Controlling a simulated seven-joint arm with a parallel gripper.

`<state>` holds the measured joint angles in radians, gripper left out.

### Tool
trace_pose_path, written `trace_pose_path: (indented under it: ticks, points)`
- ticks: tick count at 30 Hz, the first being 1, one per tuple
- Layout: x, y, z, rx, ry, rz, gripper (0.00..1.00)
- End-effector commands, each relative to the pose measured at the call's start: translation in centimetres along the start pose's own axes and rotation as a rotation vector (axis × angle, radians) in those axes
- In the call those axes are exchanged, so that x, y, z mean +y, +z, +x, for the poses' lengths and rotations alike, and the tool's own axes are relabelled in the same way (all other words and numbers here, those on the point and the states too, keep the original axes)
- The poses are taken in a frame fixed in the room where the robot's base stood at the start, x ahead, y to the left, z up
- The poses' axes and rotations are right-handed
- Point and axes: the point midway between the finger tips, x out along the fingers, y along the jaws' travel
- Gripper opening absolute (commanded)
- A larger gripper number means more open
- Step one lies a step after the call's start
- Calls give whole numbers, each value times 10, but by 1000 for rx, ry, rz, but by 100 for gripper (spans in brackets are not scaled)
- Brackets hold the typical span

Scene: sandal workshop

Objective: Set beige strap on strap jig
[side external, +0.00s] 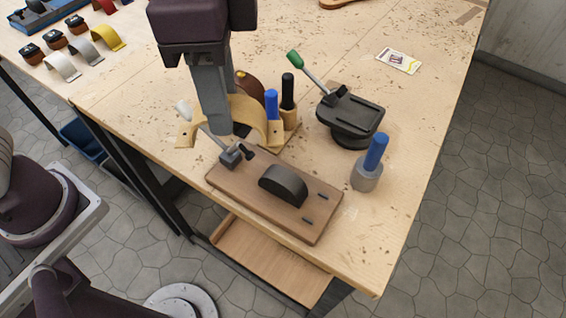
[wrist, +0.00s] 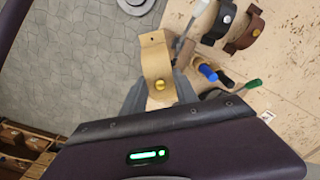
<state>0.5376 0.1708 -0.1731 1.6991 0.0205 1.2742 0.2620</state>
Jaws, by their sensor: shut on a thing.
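The beige strap (side external: 247,112) is an arched band with a fastener at its end. My gripper (side external: 222,128) is shut on it and holds it over the table, behind and left of the strap jig. The strap also shows in the wrist view (wrist: 156,58), with a gold button near its lower end. The strap jig (side external: 230,183) is a brown board with a black rounded hump (side external: 284,184), small dark slots at right and a toggle clamp (side external: 233,156) at left. The clamp's white-tipped lever leans up and left. The hump is bare.
Blue- and black-handled tools (side external: 271,104) stand close behind the strap. A black fixture (side external: 350,117) with a green-tipped lever is at right. A blue-handled tool (side external: 374,155) stands in a grey cup right of the jig. Several straps (side external: 62,66) lie at the far left.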

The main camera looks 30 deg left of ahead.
Motion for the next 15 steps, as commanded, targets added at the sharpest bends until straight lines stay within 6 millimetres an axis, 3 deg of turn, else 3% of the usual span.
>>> trace_pose_path:
  ticks: [1, 6, 15]
  points:
    - [26, 0, 0, -1, -1, 91, 0]
    - [90, 9, 1, -2, -3, 325, 0]
    - [150, 31, 2, -4, -7, 566, 0]
